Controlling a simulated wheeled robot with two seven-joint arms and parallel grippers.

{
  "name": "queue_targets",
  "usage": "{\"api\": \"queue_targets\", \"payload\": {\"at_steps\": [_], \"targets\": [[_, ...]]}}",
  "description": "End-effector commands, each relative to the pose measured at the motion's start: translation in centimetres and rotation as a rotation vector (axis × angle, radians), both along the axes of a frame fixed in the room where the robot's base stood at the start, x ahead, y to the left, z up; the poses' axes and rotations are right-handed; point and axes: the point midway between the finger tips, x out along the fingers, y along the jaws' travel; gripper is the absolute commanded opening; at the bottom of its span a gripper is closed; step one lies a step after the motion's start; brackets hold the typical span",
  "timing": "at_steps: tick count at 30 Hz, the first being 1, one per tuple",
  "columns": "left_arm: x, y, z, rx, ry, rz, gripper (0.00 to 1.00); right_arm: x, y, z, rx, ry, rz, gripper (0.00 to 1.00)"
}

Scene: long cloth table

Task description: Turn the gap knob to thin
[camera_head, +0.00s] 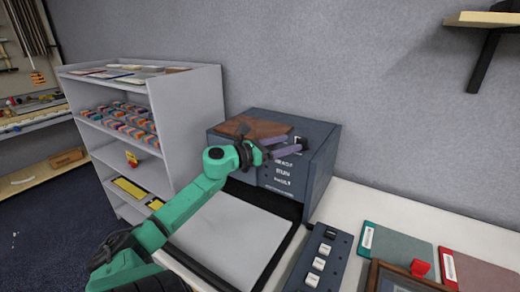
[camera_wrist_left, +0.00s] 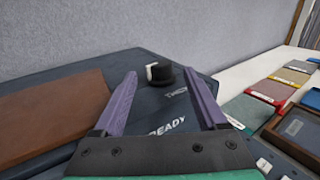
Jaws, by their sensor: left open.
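The gap knob (camera_wrist_left: 163,76) is a short black knob with a white mark on its left side in the left wrist view. It stands on the dark blue machine (camera_wrist_left: 195,85), whose front also shows in the head view (camera_head: 321,173). A partly hidden white label (camera_wrist_left: 177,92) near the knob seems to start with "THI". My left gripper (camera_head: 295,144) has purple fingers and is open at the machine's upper front. In the left wrist view its fingers (camera_wrist_left: 160,80) spread to either side of the knob, with no clear contact. My right gripper is out of view.
A brown panel (camera_wrist_left: 50,115) lies on the machine's top. A control strip with pale buttons (camera_head: 319,263), a green book-like item (camera_head: 400,245) and a red one (camera_head: 485,272) lie on the white table (camera_head: 365,203). A grey shelf unit (camera_head: 190,110) stands left.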

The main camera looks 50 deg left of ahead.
Motion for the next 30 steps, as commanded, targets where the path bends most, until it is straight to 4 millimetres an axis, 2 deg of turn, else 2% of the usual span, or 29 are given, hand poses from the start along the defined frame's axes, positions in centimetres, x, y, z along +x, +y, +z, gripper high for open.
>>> {"api": "queue_targets", "payload": {"at_steps": [9,13,18,30], "targets": [[-6.9,1.5,-0.4,0.002,0.003,0.003,0.75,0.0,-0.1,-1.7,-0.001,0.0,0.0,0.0],[-9.1,1.9,-0.2,0.001,0.001,0.001,0.75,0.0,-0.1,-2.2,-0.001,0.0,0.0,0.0],[-9.9,2.0,0.0,0.002,0.002,0.0,0.75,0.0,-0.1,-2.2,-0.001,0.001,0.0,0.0],[-9.8,2.0,0.0,0.002,0.001,0.0,0.75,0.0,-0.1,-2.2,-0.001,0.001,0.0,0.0]]}}
